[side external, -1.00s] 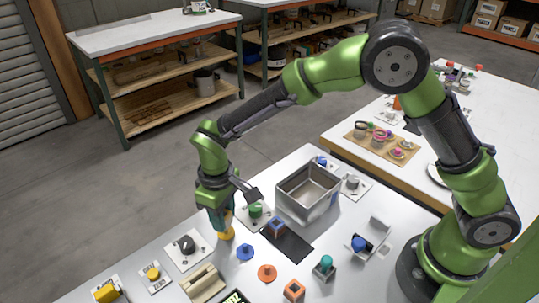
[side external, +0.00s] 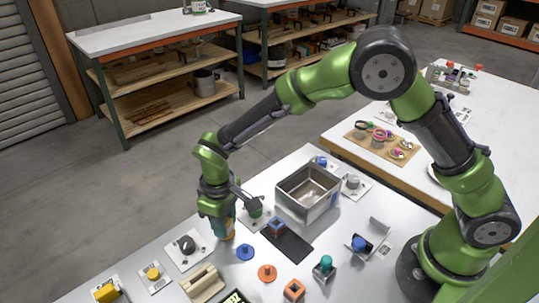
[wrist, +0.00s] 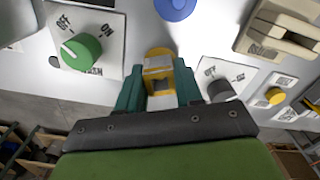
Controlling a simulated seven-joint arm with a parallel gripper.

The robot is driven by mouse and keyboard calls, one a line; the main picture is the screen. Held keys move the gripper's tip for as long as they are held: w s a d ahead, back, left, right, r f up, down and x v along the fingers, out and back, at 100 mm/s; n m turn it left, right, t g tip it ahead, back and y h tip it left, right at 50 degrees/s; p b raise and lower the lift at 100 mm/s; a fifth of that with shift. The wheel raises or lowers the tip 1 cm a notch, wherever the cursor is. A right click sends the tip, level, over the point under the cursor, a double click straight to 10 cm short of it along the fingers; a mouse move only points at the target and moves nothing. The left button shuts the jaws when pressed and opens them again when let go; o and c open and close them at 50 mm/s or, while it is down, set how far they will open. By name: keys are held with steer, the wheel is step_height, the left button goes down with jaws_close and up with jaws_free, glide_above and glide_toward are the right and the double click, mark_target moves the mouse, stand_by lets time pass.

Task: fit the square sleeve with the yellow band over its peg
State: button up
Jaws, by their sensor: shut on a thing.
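My gripper (side external: 224,232) is low over the left part of the white table, its teal fingers pointing down. In the wrist view my gripper (wrist: 159,92) is shut on the square sleeve with the yellow band (wrist: 158,73), a pale grey piece with yellow on it. Yellow of the peg's round base (wrist: 158,51) shows just beyond the sleeve there. In the side view the fingers mostly cover sleeve and peg. I cannot tell how far the sleeve is over the peg.
A green knob (wrist: 80,48) and a dark grey knob (wrist: 220,90) flank the gripper. A blue disc peg (side external: 245,252) and an orange one (side external: 267,273) stand to its right. A metal bin (side external: 308,193) stands behind.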

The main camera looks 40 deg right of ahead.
steer(key=shift+f, duration=0.35)
steer(key=o, duration=1.2)
step_height(320, 180, up, 17)
steer(key=s+d+r+m+t, duration=0.2)
steer(key=s+d, duration=0.3)
steer(key=d, duration=0.2)
steer(key=s+d+r+m+t+y, duration=0.1)
steer(key=s+d+r+m+t, duration=0.1)
steer(key=s+d, duration=0.4)
steer(key=s+d+r+m+t+y, duration=0.1)
steer(key=s+d+r+m+t, duration=0.1)
steer(key=d, duration=0.5)
steer(key=shift+s+d+r+m+t, duration=0.2)
steer(key=shift+s+m, duration=0.2)
steer(key=shift+s, duration=0.15)
steer(key=shift+s+d+r+m+t, duration=0.1)
steer(key=shift+s+m+t, duration=0.1)
steer(key=shift+s+m, duration=0.3)
steer(key=shift+s+d+r+m+t, duration=0.1)
steer(key=shift+s+m+t, duration=0.15)
steer(key=shift+s, duration=0.4)
